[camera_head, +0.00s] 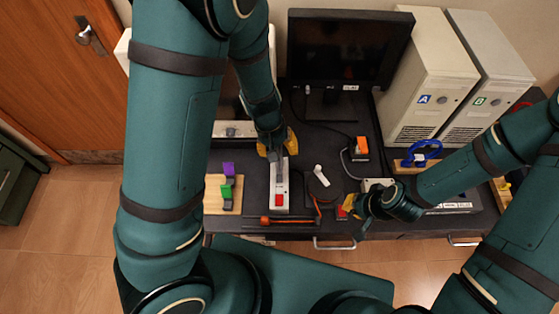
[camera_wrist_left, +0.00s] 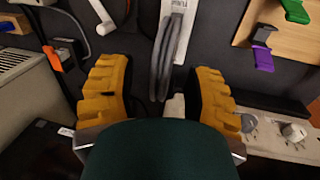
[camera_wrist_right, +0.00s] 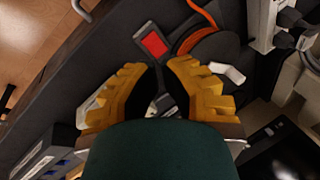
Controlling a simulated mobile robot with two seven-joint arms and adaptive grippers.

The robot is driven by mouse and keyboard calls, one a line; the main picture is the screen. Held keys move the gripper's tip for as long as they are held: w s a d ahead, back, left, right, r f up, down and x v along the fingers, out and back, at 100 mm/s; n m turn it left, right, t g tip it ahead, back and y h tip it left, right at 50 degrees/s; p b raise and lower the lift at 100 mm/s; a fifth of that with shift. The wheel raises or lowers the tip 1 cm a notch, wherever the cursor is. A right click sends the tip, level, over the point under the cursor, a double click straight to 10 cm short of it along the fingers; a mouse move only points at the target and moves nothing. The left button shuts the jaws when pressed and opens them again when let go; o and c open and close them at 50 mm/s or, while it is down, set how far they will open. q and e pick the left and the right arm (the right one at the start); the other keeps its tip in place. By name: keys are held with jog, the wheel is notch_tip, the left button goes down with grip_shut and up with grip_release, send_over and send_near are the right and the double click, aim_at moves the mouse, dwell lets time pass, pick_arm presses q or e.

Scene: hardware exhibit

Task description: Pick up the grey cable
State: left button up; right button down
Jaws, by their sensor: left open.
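The grey cable (camera_wrist_left: 163,62) shows in the left wrist view as grey strands side by side, running down from a white strip (camera_wrist_left: 180,8) into the space between my left fingers. In the head view the grey cable (camera_head: 279,166) is small, at the top of the white strip with a red switch (camera_head: 279,199). My left gripper (camera_wrist_left: 158,66) is open around the strands, with a gap on each side. My right gripper (camera_wrist_right: 160,66) is low over the desk's front, beside a red-topped piece (camera_wrist_right: 153,43). Its fingers are close together with something dark between them; a hold is unclear.
A wooden board with purple and green clips (camera_head: 212,207) lies left of the strip. A screwdriver (camera_head: 282,220) lies along the desk's front edge. A round dark piece with a white lever (camera_head: 321,176) and an orange-switched box (camera_head: 361,147) are to the right. A monitor (camera_head: 348,50) stands behind.

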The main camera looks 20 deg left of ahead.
pick_arm(q)
jog(key=shift+d+f, duration=0.1)
jog(key=shift+f, duration=0.5)
grip_shut()
